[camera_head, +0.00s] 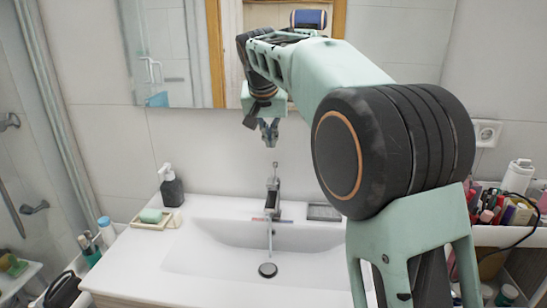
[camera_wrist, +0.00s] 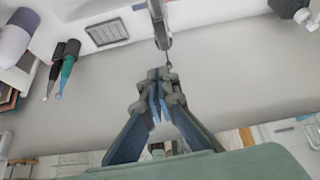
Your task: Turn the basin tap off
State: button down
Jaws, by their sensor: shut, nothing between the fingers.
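The chrome basin tap (camera_head: 274,195) stands at the back of the white basin (camera_head: 215,250). A thin upright part rises at its top. A stream of water (camera_head: 270,238) runs from its spout towards the dark drain. My gripper (camera_head: 269,140) is shut and empty, hanging above the tap with a gap between them. In the wrist view my closed fingertips (camera_wrist: 160,75) point at the tap (camera_wrist: 159,22), and its thin tip lies just beyond them. I cannot tell the exact distance.
A dark soap dispenser (camera_head: 171,187) and a soap dish (camera_head: 155,220) stand left of the tap. A grey grated dish (camera_head: 323,212) lies to its right. Cosmetics (camera_head: 505,208) crowd the right side. The wall and mirror (camera_head: 170,55) are close behind my gripper.

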jog(key=p, duration=0.1)
send_over(270, 184)
jog(key=w, duration=0.1)
jog(key=f, duration=1)
jog(key=shift+w+d, duration=0.1)
jog(key=shift+w, duration=0.1)
jog(key=shift+s+f, duration=0.2)
jog(key=shift+f, duration=0.25)
jog(key=shift+s+f, duration=0.2)
jog(key=shift+f, duration=0.25)
jog(key=shift+s+f, duration=0.2)
jog(key=shift+f, duration=0.6)
jog(key=shift+f, duration=0.1)
jog(key=b, duration=0.2)
jog(key=f+b, duration=0.1)
jog(key=b, duration=0.2)
jog(key=shift+s+f+t+b, duration=0.15)
jog(key=shift+s+t+b, duration=0.15)
jog(key=shift+s+b, duration=0.05)
jog(key=shift+s+f+b, duration=0.25)
jog(key=shift+f+b, duration=0.05)
jog(key=shift+b, duration=0.35)
